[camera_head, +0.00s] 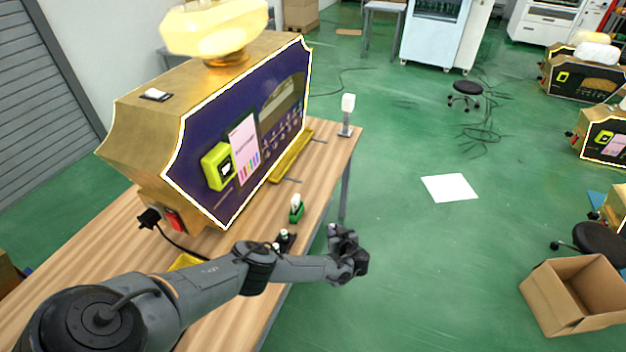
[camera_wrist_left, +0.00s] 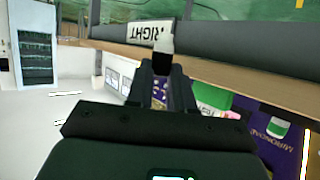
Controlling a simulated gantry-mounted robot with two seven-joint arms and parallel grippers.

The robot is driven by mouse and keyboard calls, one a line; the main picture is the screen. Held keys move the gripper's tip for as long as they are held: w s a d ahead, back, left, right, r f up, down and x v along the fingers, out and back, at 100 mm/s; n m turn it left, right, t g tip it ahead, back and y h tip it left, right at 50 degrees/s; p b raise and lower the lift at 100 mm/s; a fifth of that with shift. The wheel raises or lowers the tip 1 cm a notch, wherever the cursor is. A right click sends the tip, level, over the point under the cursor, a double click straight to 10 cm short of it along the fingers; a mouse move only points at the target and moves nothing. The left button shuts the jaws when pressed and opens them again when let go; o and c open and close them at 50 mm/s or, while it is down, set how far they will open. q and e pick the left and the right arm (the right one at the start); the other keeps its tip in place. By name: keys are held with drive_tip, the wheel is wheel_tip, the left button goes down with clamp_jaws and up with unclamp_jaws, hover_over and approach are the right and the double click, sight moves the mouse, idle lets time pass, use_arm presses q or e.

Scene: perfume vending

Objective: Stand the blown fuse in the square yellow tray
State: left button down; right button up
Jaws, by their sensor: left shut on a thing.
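My left gripper (camera_head: 347,252) reaches past the table's front edge, over the green floor. In the left wrist view its fingers (camera_wrist_left: 160,82) are shut on a small cylinder with a pale top and dark lower part, seemingly the fuse (camera_wrist_left: 163,43). It sticks out beyond the fingertips; the gripper hides most of it in the head view. A yellow patch on the table, likely the square yellow tray (camera_head: 186,261), shows behind my left forearm, which hides most of it. The gripper is well to the right of it. My right gripper is not in view.
The gold and purple perfume machine (camera_head: 240,140) fills the table's back. A green holder (camera_head: 296,209) and a small black holder (camera_head: 285,241) stand near the front edge. A white-topped stand (camera_head: 347,113) is at the far corner. An open cardboard box (camera_head: 570,290) sits on the floor.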

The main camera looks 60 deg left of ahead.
use_arm(q)
drive_tip(key=w+a+r+n+g+b, duration=0.2)
drive_tip(key=w+a+r+b, duration=1.15)
drive_tip(key=b, duration=0.45)
drive_tip(key=s+a+f+b, duration=0.1)
drive_tip(key=s+a, duration=0.1)
drive_tip(key=a, duration=0.1)
drive_tip(key=s+a+f+b, duration=0.1)
drive_tip(key=s+a+f, duration=0.1)
drive_tip(key=a, duration=0.2)
drive_tip(key=s+a+f+b, duration=0.1)
drive_tip(key=s+a+b, duration=0.1)
drive_tip(key=s+a, duration=0.1)
drive_tip(key=shift+a+f, duration=0.15)
drive_tip(key=shift+f, duration=0.1)
drive_tip(key=shift+f+b, duration=1.3)
drive_tip(key=shift+f, duration=0.75)
drive_tip(key=c, duration=1)
unclamp_jaws()
